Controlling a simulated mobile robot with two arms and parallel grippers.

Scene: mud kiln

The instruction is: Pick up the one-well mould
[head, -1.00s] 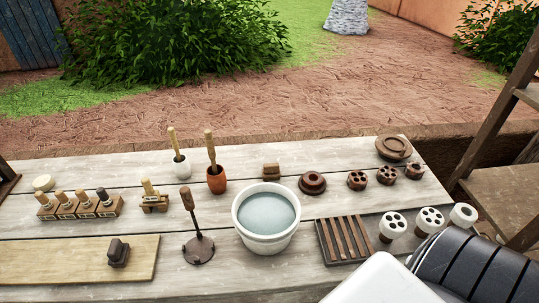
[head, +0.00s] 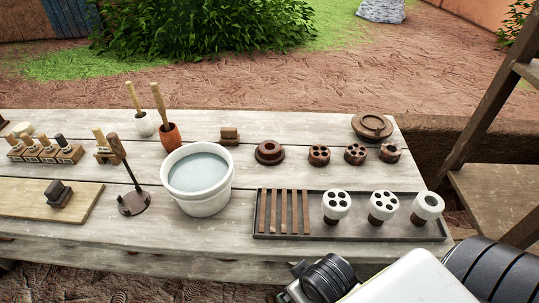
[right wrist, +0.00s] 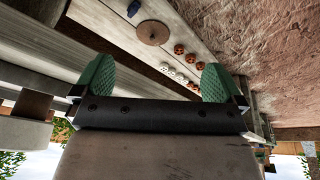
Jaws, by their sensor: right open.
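A white, round mould with a single opening (head: 428,206) stands at the right end of a dark tray (head: 262,212). Left of it on the tray stand two similar white moulds, each with several holes (head: 383,206) (head: 336,206). Behind the tray, on the planks, stand several brown ones, the rightmost (head: 390,152) with its wells hard to make out. My right gripper (right wrist: 157,80) is open, its green fingers spread with nothing between them. Small white and brown moulds show far beyond the fingers. My left gripper is not in view.
A white bucket of water (head: 198,178) stands left of the tray, with a dark stand with a wooden handle (head: 133,203) beside it. A wooden shelf frame (head: 485,110) stands at the right.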

